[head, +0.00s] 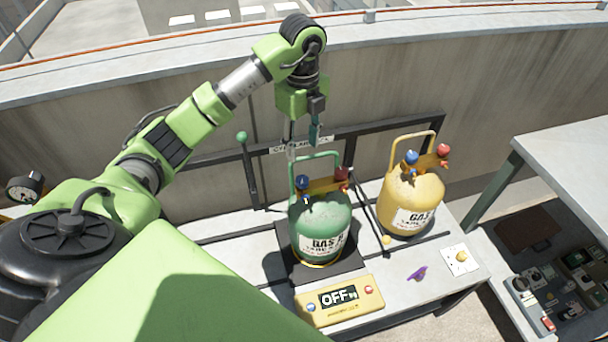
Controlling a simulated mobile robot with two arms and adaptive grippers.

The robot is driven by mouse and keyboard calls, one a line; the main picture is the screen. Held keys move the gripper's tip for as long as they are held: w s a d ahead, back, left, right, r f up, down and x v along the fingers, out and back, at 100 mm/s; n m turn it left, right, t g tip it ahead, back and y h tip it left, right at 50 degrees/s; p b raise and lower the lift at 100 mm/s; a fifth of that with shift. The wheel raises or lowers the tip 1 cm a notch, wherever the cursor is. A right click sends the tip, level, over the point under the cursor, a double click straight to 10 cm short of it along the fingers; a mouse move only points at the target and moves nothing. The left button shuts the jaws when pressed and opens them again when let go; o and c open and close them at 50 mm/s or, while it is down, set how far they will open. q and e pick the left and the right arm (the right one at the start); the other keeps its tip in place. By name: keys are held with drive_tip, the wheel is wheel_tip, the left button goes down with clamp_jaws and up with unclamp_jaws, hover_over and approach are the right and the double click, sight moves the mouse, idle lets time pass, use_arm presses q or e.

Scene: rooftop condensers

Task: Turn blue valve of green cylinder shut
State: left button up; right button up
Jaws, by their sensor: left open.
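The green cylinder (313,222) stands upright on a dark scale plate on the grey bench, with a green handle over its top. Its blue valve (302,182) is on the left of its top and its red valve (341,174) on the right. My left gripper (314,140) hangs from the green arm above and behind the cylinder's handle, pointing down, apart from the blue valve. It is open, with nothing seen in it. My right gripper is not in view.
A yellow cylinder (409,200) with its own blue and red valves stands to the right. A yellow display box (339,301) reading OFF sits in front. A purple item (417,273) lies on the bench (440,246). A black rail and wall stand behind.

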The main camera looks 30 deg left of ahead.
sight(303, 179)
use_arm(q)
wheel_tip(303, 179, down, 12)
drive_tip(key=shift+f, duration=0.1)
idle(0.4)
drive_tip(key=c, duration=1.1)
